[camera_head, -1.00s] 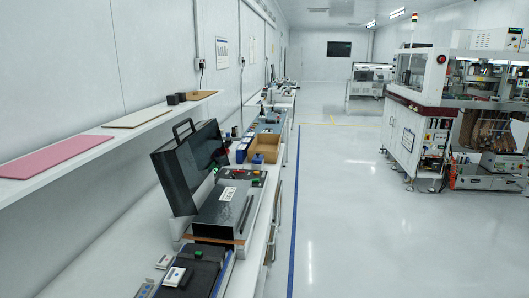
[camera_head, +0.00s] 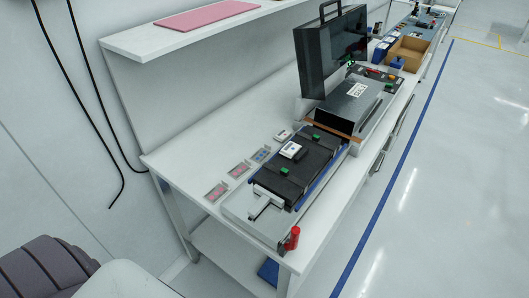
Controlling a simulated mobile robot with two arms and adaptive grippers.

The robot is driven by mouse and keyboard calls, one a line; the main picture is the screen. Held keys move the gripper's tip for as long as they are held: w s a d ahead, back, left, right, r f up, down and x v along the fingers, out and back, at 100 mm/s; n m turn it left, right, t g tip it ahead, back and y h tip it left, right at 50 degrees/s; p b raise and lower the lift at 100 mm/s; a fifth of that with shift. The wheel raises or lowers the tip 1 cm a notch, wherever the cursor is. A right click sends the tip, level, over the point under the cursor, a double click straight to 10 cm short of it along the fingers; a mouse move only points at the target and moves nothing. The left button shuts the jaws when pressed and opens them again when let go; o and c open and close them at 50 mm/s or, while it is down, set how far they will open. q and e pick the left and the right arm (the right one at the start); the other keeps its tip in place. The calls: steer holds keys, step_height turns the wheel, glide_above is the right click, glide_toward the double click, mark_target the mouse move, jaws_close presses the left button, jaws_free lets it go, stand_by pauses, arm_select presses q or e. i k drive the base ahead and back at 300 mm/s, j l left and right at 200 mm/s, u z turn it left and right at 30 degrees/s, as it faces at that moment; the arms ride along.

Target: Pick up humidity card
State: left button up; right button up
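Several small flat cards lie in a row on the white bench, left of a black tray. The nearest card (camera_head: 216,191) and the second card (camera_head: 239,169) look pinkish. The third card (camera_head: 260,154) shows blue spots. A small white piece (camera_head: 283,135) lies beyond them. The labels are too small to read, so I cannot tell for certain which is the humidity card. All lie flat and uncovered. Neither of my grippers is in view.
The black tray (camera_head: 307,156) carries green clips and a white item. A red-topped object (camera_head: 291,238) stands at the bench's near corner. An open black case (camera_head: 330,52) stands further back. A shelf with a pink mat (camera_head: 208,15) hangs above.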

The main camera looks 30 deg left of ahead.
mark_target(262, 153)
steer(key=u, duration=0.4)
steer(key=j+u, duration=0.15)
steer(key=u, duration=0.7)
steer(key=i, duration=0.05)
